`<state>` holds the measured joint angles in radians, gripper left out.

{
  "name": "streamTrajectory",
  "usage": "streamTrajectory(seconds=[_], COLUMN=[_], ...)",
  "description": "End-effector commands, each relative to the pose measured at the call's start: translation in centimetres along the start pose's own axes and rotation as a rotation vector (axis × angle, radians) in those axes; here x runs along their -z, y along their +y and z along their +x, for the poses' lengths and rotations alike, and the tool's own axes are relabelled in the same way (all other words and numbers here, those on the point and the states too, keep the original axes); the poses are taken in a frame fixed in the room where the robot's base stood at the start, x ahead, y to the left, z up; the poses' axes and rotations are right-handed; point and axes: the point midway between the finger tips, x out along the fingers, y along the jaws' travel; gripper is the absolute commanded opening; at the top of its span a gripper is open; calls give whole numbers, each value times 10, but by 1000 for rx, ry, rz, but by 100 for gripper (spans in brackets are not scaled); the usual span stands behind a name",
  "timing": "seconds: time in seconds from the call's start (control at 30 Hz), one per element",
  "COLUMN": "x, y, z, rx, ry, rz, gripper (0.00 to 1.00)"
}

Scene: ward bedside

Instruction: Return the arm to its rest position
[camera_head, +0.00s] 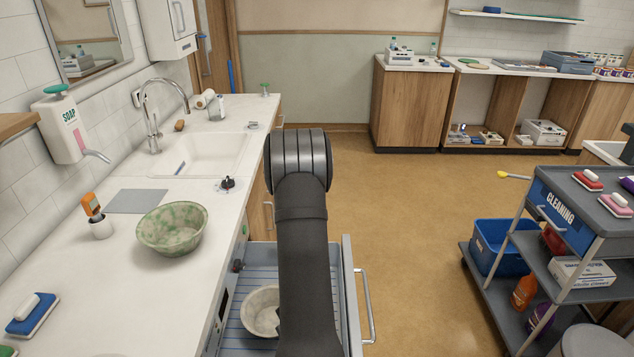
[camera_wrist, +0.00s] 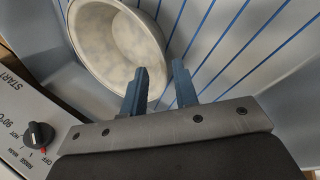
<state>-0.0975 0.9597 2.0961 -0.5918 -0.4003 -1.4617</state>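My arm (camera_head: 304,240) reaches forward over the open drawer of a washing unit and hides part of it in the head view. My gripper (camera_wrist: 160,82) shows in the wrist view with its two blue-grey fingers apart and nothing between them. In the head view the gripper is hidden behind the arm. A pale speckled bowl (camera_wrist: 110,45) lies in the drawer, just beyond the fingers at the left. It also shows in the head view (camera_head: 258,312), partly covered by my arm. I cannot tell whether a finger touches it.
The drawer (camera_head: 352,290) with blue racks stands pulled out from the counter. A green mottled bowl (camera_head: 172,228) stands on the counter (camera_head: 130,280) near the sink (camera_head: 205,155). A cleaning cart (camera_head: 575,215) stands at the right. The floor (camera_head: 420,200) between is clear.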

Motion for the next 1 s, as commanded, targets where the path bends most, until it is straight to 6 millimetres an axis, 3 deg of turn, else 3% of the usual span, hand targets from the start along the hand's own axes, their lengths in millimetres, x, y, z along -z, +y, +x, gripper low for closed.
streamTrajectory(seconds=[0.53,1.0], x=[1,0], y=[-2,4], z=[71,59], rx=[2,0], ry=[1,0], rz=[0,1], gripper=[27,27])
